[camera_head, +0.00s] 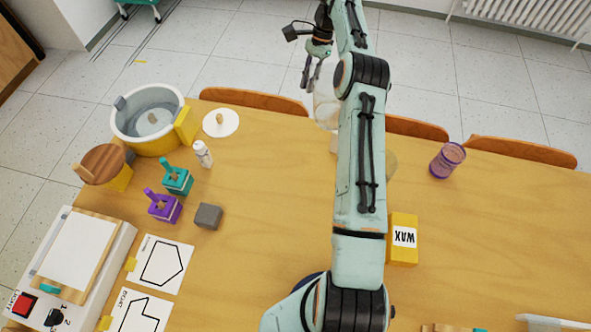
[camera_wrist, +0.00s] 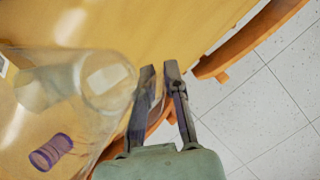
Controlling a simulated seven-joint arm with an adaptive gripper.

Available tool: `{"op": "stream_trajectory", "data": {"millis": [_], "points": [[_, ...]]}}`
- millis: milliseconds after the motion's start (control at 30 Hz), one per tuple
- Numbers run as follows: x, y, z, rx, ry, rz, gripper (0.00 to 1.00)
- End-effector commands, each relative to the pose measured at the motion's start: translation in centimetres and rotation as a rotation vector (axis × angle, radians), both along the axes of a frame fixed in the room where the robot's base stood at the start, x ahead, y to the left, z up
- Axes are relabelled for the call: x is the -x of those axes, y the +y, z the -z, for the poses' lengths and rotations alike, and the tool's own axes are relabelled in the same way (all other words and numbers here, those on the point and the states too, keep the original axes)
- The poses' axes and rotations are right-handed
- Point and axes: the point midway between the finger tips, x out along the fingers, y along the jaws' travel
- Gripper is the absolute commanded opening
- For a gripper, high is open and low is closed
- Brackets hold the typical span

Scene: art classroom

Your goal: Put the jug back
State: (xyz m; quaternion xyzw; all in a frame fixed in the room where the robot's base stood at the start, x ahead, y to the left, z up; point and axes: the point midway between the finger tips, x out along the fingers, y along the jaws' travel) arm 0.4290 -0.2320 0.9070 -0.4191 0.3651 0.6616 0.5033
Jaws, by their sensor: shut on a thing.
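The jug is clear and see-through. In the head view the jug (camera_head: 324,110) shows at the table's far edge, partly hidden behind my arm. In the wrist view the jug (camera_wrist: 85,95) fills much of the left side, and the table shows through it. My gripper (camera_head: 309,74) is beyond the far edge of the table, beside the jug. In the wrist view my gripper (camera_wrist: 161,70) has its fingers close together at the jug's right side, shut on what looks like its handle. I cannot tell whether the jug touches the table.
A large pot (camera_head: 148,122), a white round lid (camera_head: 221,124) and a white bottle (camera_head: 203,154) are at left. Orange chair backs (camera_head: 252,100) line the far edge. The right tabletop is largely clear.

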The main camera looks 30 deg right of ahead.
Motion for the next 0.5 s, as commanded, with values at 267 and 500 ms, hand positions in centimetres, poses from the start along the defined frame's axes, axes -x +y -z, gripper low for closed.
{"op": "stream_trajectory", "data": {"millis": [267,500], "points": [[1.6,3.9,-2.2,-0.005,-0.023,0.019,0.0],[6.0,9.5,-3.5,-0.007,-0.033,0.065,0.0]]}}
